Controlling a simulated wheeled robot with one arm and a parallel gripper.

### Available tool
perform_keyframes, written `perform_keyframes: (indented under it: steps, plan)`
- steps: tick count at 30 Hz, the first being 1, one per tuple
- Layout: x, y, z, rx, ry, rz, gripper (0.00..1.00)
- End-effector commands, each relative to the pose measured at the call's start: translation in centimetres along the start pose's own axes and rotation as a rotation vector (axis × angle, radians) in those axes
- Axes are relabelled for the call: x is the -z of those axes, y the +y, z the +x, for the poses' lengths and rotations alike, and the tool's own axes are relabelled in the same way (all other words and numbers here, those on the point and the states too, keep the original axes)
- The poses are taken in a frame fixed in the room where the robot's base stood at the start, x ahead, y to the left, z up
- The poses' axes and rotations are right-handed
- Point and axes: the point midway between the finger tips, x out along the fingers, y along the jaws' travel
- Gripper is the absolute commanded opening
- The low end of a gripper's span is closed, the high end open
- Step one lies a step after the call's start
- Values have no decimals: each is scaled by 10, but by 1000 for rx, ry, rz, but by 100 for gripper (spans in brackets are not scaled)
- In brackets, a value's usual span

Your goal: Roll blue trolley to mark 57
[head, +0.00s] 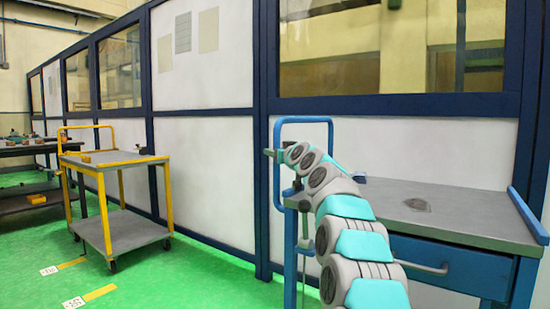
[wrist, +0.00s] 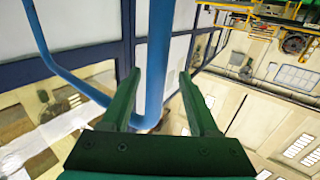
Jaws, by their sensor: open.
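The blue trolley (head: 461,262) stands at the right, with a grey top, a drawer and a blue tube handle (head: 303,119) rising at its left end. My gripper (head: 272,154) is at this handle's left upright. In the wrist view, its two green fingers (wrist: 160,75) are open, and a blue handle tube (wrist: 158,45) runs between them, with gaps visible on both sides. Two floor marks with white number plates lie at the lower left, a nearer one (head: 73,303) and a farther one (head: 49,270). Their numbers are too small to read surely.
A yellow trolley (head: 122,230) stands against the white and blue partition (head: 207,140). A dark workbench (head: 22,150) with items on it is at the far left. Green floor (head: 185,280) is clear between the two trolleys.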

Motion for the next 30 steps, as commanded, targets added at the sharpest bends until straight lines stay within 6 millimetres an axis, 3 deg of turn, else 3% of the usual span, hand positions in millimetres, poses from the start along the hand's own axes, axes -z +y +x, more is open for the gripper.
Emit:
perform_keyframes:
  steps: [9,24,30]
  plan:
    - [-1,-1,-22,1,-1,0,61]
    - [-1,-1,-25,2,-3,1,61]
    - [-17,-13,-41,34,-86,21,61]
